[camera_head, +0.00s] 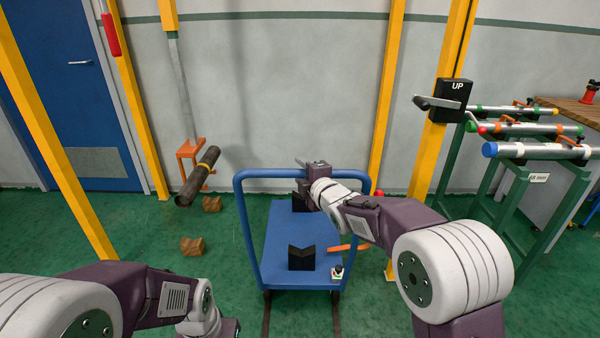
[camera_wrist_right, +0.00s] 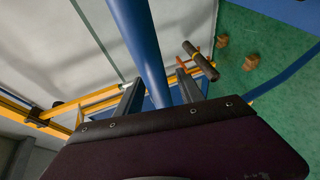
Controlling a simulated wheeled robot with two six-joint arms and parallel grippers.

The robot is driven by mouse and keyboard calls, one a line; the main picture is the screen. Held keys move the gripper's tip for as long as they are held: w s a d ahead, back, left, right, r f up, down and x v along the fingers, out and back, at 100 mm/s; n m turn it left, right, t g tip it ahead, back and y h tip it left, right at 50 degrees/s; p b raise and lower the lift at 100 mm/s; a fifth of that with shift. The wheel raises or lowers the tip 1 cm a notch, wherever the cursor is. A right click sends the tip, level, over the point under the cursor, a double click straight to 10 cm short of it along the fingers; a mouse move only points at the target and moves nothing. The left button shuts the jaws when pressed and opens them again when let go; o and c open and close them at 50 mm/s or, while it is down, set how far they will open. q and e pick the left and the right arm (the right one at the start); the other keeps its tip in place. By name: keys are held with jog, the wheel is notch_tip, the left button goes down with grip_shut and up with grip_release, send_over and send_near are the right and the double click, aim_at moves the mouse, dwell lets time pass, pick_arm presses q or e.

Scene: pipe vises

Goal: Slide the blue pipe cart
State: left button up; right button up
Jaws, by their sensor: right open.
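The blue pipe cart (camera_head: 282,225) stands on the green floor in the middle of the head view. It has a flat deck and a tall tubular blue handle (camera_head: 264,173). Two black V-shaped blocks stand on the deck; the nearer one (camera_head: 302,258) shows clearly. My right gripper (camera_head: 304,164) is at the handle's top bar. In the right wrist view, the blue bar (camera_wrist_right: 140,45) runs between the two spread fingers of the open gripper (camera_wrist_right: 159,88); I cannot tell if they touch it. My left gripper (camera_head: 226,328) is only partly visible at the bottom, its fingers hidden.
Floor rails (camera_head: 337,315) run under the cart. A dark pipe (camera_head: 198,177) is held at an orange bracket on the left, near wooden blocks (camera_head: 193,246). A yellow post with a black UP lever box (camera_head: 452,100) and a green rack of pipes (camera_head: 525,150) are on the right.

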jog(key=shift+w+a+f, duration=0.1)
jog(key=shift+w+a, duration=0.15)
jog(key=shift+w, duration=0.45)
jog(key=shift+c, duration=0.4)
grip_shut()
dwell(0.6)
